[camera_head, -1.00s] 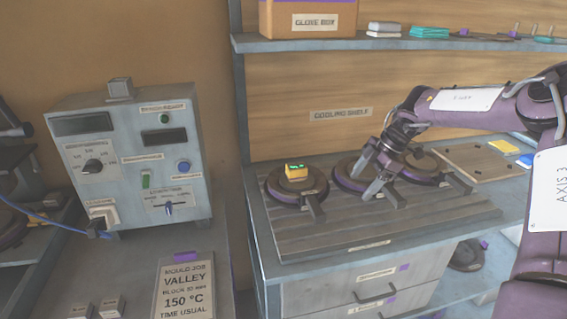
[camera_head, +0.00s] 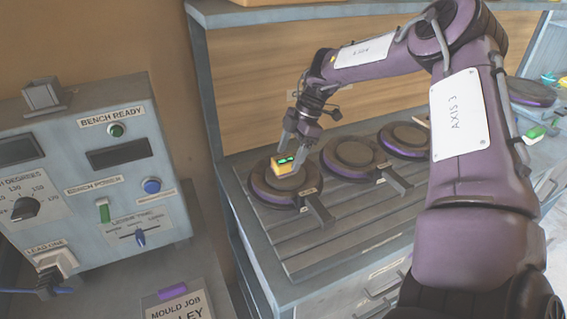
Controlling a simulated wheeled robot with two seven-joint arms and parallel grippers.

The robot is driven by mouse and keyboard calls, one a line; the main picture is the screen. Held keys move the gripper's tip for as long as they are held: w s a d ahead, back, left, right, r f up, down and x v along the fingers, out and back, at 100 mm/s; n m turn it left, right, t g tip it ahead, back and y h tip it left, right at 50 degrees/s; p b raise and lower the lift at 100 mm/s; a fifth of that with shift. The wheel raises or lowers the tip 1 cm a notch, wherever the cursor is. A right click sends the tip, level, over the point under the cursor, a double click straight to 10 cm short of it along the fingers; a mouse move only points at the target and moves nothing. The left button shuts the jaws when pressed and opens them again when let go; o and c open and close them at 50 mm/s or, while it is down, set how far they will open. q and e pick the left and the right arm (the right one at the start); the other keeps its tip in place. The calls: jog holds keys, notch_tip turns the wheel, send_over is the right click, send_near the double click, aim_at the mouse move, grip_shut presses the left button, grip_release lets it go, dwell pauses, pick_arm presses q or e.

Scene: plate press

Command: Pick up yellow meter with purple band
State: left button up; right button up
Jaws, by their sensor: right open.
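The yellow meter (camera_head: 283,164) is a small block with a lit green display. It sits on top of the leftmost round plate (camera_head: 270,190) on the slatted cooling shelf. I cannot make out a purple band on the meter at this size. My right gripper (camera_head: 294,154) points down right at the meter, its fingers beside and partly behind it. The jaws are open, and whether a finger touches the meter is unclear. My left gripper is not in view.
Two more round plates with handles, a middle one (camera_head: 353,153) and a right one (camera_head: 405,139), stand on the slatted top (camera_head: 340,225). A grey control box (camera_head: 97,175) stands at left. The front slats are clear.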

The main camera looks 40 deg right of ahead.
aim_at(286, 159)
jog(key=x, duration=0.3)
jog(key=shift+w+a+f+p, duration=0.1)
jog(key=shift+w+f+p, duration=0.15)
jog(key=shift+f+p, duration=0.1)
jog(key=c, duration=0.7)
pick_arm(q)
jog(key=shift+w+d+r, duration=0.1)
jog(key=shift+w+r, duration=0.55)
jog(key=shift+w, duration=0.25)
pick_arm(e)
jog(key=c, duration=0.5)
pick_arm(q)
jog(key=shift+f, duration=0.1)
pick_arm(e)
jog(key=shift+r, duration=0.1)
